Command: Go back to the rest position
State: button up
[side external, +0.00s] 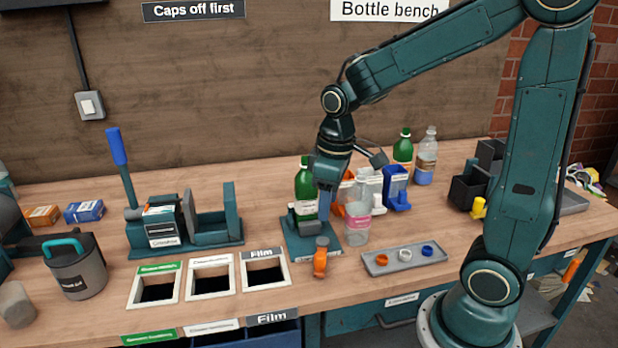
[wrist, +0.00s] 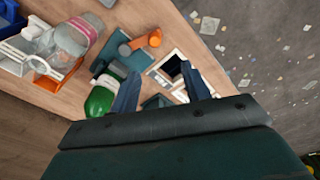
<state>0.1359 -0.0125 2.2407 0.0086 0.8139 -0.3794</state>
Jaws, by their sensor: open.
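My gripper (side external: 325,203) hangs low over the bench, just right of a green bottle (side external: 304,182) in the side view. In the wrist view its two fingers (wrist: 160,92) are spread, with no object held between them. The green bottle (wrist: 99,102) stands at a teal fixture (side external: 292,236) and shows outside the left finger in the wrist view. Whether a finger touches the bottle is unclear. A clear bottle with a pink label (side external: 357,233) stands right of the fixture.
Three framed bin openings (side external: 210,288) lie front left. A grey tray (side external: 380,264) holds several caps. A blue holder (side external: 397,190), another green bottle (side external: 403,148) and a clear bottle (side external: 427,150) stand behind. A teal press (side external: 184,240) and grey canister (side external: 77,272) stand left.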

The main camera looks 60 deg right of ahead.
jog(key=s+a+r+m+t, duration=0.2)
jog(key=s+a+r+t, duration=0.2)
jog(key=s+r, duration=0.4)
jog(key=s, duration=0.5)
jog(key=shift+a+r+m, duration=0.2)
jog(key=shift+r+m, duration=0.05)
jog(key=shift+m, duration=0.15)
